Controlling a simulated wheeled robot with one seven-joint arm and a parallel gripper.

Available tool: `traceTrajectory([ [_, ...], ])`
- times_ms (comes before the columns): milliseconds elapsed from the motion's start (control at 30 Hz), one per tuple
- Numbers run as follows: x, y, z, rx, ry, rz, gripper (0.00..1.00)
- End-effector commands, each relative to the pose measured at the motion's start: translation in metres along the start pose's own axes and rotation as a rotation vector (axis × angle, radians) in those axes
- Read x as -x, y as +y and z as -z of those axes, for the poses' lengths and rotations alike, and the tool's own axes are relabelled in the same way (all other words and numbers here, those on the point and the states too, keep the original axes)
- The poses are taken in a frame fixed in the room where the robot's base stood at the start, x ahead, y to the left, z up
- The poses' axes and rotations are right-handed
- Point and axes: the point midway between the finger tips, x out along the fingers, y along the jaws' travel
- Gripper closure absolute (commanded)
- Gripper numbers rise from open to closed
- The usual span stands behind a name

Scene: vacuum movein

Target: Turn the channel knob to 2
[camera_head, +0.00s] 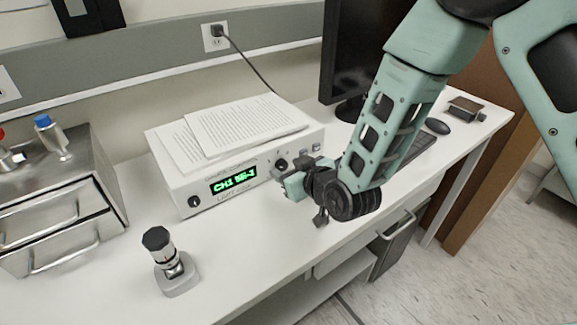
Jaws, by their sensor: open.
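A white controller box (183,190) stands on the bench with a green lit display (233,180) that reads CH1 and further characters I cannot read surely. A black knob (195,201) sits at the left of its front panel. Another dark knob (281,164) sits right of the display, with small buttons (310,148) farther right. I cannot read the labels to tell which is the channel knob. My gripper (281,180) is open in front of the panel, just below the right knob in the picture. It hides part of the front's lower right, and contact is unclear.
Printed papers (245,122) lie on the box. A small gauge with a black cap (157,240) stands at the front left. A metal drawer unit (70,190) stands left. A monitor (352,60) and mouse (437,126) are on the right.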

Motion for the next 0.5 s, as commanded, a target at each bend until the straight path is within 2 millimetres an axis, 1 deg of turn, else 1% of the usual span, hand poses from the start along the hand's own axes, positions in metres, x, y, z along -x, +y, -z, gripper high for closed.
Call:
traceTrajectory([
  [100,-0.0038,0.0001,0.0002,0.000,0.001,0.000,0.51],
  [333,-0.0040,0.0002,-0.0001,0.001,0.001,-0.001,0.51],
  [367,-0.0040,0.0002,-0.0001,0.000,0.001,-0.001,0.60],
  [400,-0.0040,0.0003,-0.0001,0.000,0.001,-0.001,0.71],
  [500,-0.0039,0.0003,-0.0001,0.000,0.001,-0.001,0.96],
])
